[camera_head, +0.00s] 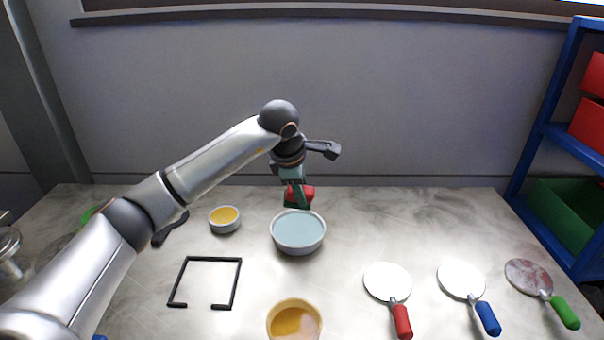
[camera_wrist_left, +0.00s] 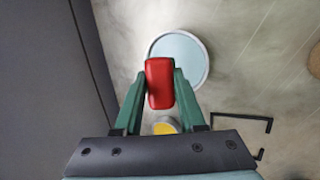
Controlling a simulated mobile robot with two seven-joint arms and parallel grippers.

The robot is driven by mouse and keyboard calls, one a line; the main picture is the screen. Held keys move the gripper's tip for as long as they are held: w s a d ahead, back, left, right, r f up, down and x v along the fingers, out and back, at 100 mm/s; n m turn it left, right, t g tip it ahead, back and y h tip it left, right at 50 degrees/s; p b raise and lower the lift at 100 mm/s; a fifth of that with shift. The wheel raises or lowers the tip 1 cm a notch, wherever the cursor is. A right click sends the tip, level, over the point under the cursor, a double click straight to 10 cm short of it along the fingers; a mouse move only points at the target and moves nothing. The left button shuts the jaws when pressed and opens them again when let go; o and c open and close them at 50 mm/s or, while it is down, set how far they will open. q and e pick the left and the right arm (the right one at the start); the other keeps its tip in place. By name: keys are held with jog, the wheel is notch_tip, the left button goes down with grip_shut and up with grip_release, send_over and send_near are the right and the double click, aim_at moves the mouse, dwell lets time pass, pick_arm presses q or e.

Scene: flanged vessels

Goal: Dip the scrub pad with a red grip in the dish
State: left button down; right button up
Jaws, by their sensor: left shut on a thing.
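My left gripper (camera_head: 297,192) is shut on the red grip (camera_head: 306,192) of the scrub pad, just behind and above the dish. In the left wrist view the red grip (camera_wrist_left: 160,83) sits between the green fingertips of my left gripper (camera_wrist_left: 159,88). A dark green edge below the grip in the head view may be the pad or a finger; I cannot tell. The dish (camera_head: 298,232) is a white round bowl with pale blue liquid, and it also shows in the left wrist view (camera_wrist_left: 183,50), partly behind the grip. My right gripper is not in view.
A small dish of yellow liquid (camera_head: 224,219) stands left of the dish. A yellow bowl (camera_head: 294,318) is in front, and a black open frame (camera_head: 207,283) lies front left. Round paddles with red (camera_head: 402,321), blue (camera_head: 488,318) and green (camera_head: 565,312) handles lie at right. A wall stands behind.

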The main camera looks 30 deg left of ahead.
aim_at(302, 209)
pick_arm(q)
jog(key=shift+w+a, duration=0.15)
jog(key=shift+w, duration=0.3)
jog(key=shift+s+f+b, duration=0.15)
jog(key=shift+f+b, duration=0.6)
jog(key=shift+f, duration=0.15)
notch_tip(302, 209, down, 4)
jog(key=b, duration=0.3)
jog(key=shift+f+b, duration=0.6)
jog(key=shift+f, duration=0.25)
jog(key=shift+f+b, duration=0.45)
jog(key=shift+f, duration=0.4)
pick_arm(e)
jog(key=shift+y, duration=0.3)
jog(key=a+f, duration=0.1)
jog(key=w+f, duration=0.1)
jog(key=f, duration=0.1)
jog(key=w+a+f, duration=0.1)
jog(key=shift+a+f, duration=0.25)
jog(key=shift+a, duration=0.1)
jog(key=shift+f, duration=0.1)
pick_arm(q)
jog(key=shift+r+p, duration=1.95)
jog(key=shift+r, duration=0.75)
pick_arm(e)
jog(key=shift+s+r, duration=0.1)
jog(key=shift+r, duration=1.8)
